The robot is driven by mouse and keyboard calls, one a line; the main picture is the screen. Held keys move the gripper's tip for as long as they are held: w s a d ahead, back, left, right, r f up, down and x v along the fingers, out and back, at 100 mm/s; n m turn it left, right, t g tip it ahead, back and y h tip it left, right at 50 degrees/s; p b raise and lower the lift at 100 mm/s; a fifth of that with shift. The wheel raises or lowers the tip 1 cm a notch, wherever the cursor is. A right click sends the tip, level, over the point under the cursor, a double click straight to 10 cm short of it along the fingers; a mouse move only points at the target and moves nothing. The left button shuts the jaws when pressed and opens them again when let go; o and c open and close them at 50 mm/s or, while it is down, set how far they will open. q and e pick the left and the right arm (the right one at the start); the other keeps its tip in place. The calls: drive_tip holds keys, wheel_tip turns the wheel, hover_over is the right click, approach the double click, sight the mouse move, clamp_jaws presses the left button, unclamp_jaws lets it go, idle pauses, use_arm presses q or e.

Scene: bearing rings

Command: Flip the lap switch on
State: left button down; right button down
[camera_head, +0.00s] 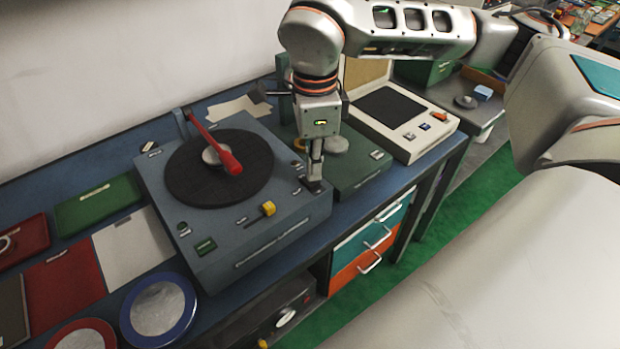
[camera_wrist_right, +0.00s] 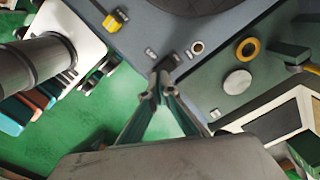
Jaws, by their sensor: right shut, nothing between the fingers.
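The grey-blue lapping machine (camera_head: 287,232) stands on the bench with a dark round plate (camera_head: 190,185) and a red arm (camera_head: 222,150) over it. A yellow lever or knob (camera_head: 268,208) sits on its front part; it also shows in the right wrist view (camera_wrist_right: 115,20). My right gripper (camera_head: 314,184) points down at the machine's front right corner, its fingers shut and empty. In the right wrist view the fingertips (camera_wrist_right: 163,72) are close to small labels and a round knob (camera_wrist_right: 197,47). I cannot tell contact; the fingers may hide a switch there. My left gripper is not in view.
A green unit (camera_head: 362,180) with round parts stands close to the right of the machine. Beyond it is a cream box (camera_head: 430,140) with its lid up. Red, green and white panels and a blue-rimmed dish (camera_head: 160,308) lie to the left. Drawers are below the bench.

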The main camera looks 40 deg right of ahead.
sight(314, 184)
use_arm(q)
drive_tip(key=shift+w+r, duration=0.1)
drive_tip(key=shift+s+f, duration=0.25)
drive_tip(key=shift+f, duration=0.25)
use_arm(e)
drive_tip(key=shift+f, duration=0.55)
